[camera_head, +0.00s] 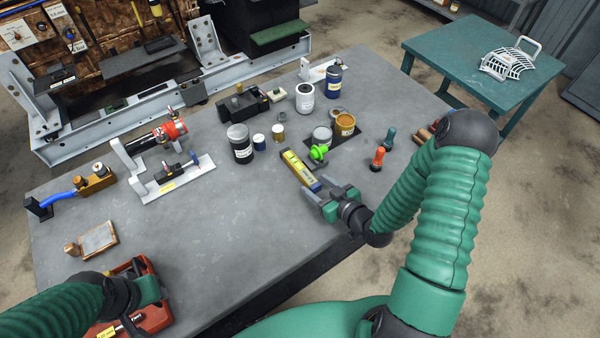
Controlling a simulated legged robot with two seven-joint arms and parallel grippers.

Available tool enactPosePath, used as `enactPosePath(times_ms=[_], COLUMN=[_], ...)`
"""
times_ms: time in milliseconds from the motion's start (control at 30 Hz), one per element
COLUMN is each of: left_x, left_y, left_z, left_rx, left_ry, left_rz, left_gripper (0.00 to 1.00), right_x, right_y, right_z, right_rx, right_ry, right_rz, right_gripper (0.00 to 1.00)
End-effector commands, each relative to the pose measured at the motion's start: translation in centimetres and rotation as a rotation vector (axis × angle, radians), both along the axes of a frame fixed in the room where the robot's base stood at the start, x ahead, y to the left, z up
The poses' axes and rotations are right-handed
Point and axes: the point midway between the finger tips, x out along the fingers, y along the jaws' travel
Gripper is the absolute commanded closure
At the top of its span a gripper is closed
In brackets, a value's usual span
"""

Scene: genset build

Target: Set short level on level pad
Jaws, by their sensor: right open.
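The short level (299,170) is a yellow bar with a dark end, lying on the grey workbench near its middle front. My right gripper (326,196) is open at the near end of the level, its fingers close to that end. I cannot tell whether they touch it. I cannot tell for sure which item is the level pad; a small tan block with a grey top (98,239) lies at the left of the bench. My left gripper (143,288) is at the lower left over a red case, and its fingers cannot be made out.
The red case (156,316) sits at the bench's front left corner. Several cans and jars (305,97) stand behind the level, with a green item (318,153) close beside it. Red and teal bottle-like pieces (377,158) stand to the right. The bench's centre left (215,225) is clear.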

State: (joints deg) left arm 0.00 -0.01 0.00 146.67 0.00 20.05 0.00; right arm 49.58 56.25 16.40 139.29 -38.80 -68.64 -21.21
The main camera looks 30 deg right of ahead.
Motion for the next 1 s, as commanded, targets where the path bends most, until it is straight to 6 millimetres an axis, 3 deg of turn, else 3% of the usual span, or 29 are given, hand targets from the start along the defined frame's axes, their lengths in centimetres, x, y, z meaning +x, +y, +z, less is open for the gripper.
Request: enactPosePath(times_ms=[300,533,900,1000], left_x=[0.0,0.0,0.0,0.0], left_y=[0.0,0.0,0.0,0.0], left_z=[0.0,0.0,0.0,0.0], left_rx=[0.0,0.0,0.0,0.0], left_ry=[0.0,0.0,0.0,0.0], left_rz=[0.0,0.0,0.0,0.0], left_gripper=[0.64,0.64,0.64,0.64], right_x=[4.6,4.8,4.8,4.8], right_y=[0.2,0.2,0.3,0.3], right_z=[-1.7,-1.8,-1.8,-1.8], right_rx=[0.0,0.0,0.0,0.0], right_ry=[0.0,0.0,0.001,0.001], right_rz=[0.0,0.0,0.001,0.002], right_gripper=[0.44,0.44,0.92,1.0])
